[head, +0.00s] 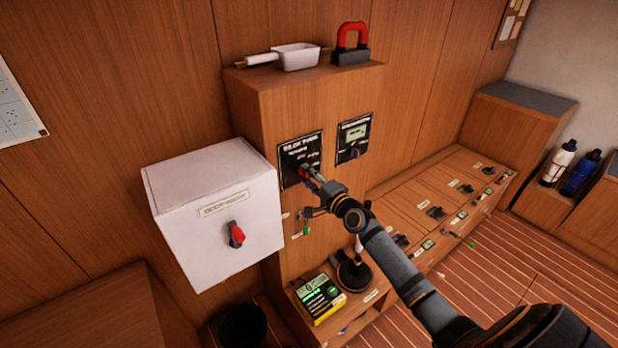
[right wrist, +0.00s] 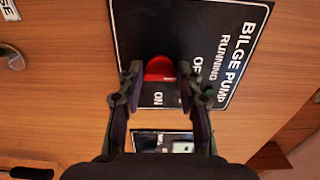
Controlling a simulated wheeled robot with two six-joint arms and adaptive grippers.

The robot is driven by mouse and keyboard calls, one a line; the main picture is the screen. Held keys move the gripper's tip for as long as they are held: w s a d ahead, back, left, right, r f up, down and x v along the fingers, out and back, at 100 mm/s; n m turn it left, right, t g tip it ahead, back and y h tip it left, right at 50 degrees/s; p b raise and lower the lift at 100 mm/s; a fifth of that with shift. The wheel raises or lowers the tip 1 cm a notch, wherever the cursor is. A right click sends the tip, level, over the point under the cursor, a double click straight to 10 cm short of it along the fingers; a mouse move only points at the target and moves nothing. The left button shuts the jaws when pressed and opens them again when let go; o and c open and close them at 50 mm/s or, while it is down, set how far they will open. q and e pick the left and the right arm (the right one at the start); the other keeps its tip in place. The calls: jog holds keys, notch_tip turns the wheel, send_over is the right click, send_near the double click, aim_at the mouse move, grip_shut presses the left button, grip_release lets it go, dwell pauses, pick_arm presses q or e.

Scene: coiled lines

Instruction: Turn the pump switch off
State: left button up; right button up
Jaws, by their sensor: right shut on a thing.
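The bilge pump panel (head: 299,150) is a black plate on the front of the wooden cabinet. In the right wrist view the panel (right wrist: 215,30) reads BILGE PUMP, RUNNING and ON, with another word partly covered. The red pump switch (right wrist: 159,69) sits between my right fingertips. My right gripper (head: 309,179) is at the lower part of the panel, and it also shows in the right wrist view (right wrist: 160,75), shut on the switch. The fingers hide part of the switch, so I cannot tell its exact setting. My left gripper is not in view.
A white box (head: 215,205) with a red rotary handle (head: 236,234) stands out left of the panel. A second black panel (head: 352,138) is to the right. A white tray (head: 296,57) and a red-handled block (head: 351,45) lie on top. A yellow-green device (head: 319,298) stands below.

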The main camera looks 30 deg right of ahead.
jog(key=o, duration=1.1)
jog(key=shift+o, duration=0.2)
